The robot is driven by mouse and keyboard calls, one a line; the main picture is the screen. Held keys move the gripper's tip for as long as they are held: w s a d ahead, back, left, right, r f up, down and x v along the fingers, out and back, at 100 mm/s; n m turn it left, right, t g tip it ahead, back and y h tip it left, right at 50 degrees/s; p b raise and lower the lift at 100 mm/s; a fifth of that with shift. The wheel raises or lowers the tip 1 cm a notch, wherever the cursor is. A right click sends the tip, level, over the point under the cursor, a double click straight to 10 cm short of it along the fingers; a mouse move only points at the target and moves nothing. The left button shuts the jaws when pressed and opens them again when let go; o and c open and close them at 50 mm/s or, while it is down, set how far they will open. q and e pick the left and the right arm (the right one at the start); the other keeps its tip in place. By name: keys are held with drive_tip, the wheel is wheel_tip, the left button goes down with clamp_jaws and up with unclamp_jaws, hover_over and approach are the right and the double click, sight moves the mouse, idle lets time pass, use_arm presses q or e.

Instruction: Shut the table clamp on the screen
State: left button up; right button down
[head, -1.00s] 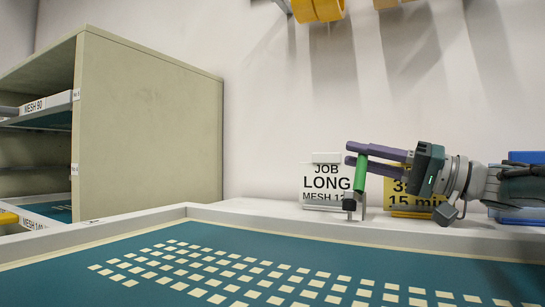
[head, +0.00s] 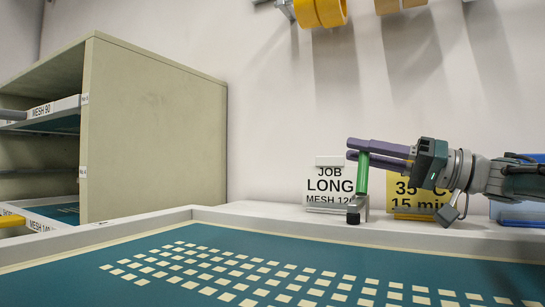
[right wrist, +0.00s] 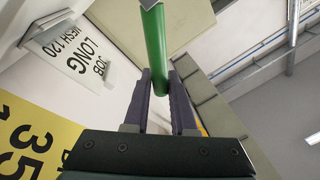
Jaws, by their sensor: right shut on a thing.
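The screen's pale frame (head: 120,228) surrounds a teal mesh (head: 250,250) with rows of light squares. The table clamp stands at the screen's back edge; its green handle (head: 363,175) is nearly upright and its dark foot (head: 353,216) is low by the frame. I cannot tell whether the foot touches the frame. My right gripper (head: 357,149) is shut on the green handle near its top. In the right wrist view the green handle (right wrist: 156,50) lies between the two purple fingers (right wrist: 160,100). My left gripper is not in view.
Behind the clamp stand a white job sign (head: 330,188) and a yellow sign (head: 412,205), partly hidden by my right gripper. A beige rack (head: 150,130) with screens is at the left. Yellow tape rolls (head: 320,12) hang above. The mesh surface is clear.

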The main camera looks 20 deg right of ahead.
drive_tip(key=shift+a+r, duration=0.1)
drive_tip(key=c, duration=0.8)
unclamp_jaws()
drive_tip(key=shift+o, duration=0.2)
drive_tip(key=shift+s+d, duration=0.2)
drive_tip(key=shift+d, duration=0.05)
drive_tip(key=r+v, duration=0.2)
drive_tip(key=v, duration=1)
drive_tip(key=shift+s+d+b, duration=0.3)
drive_tip(key=shift+s+b, duration=0.05)
drive_tip(key=shift+b, duration=0.1)
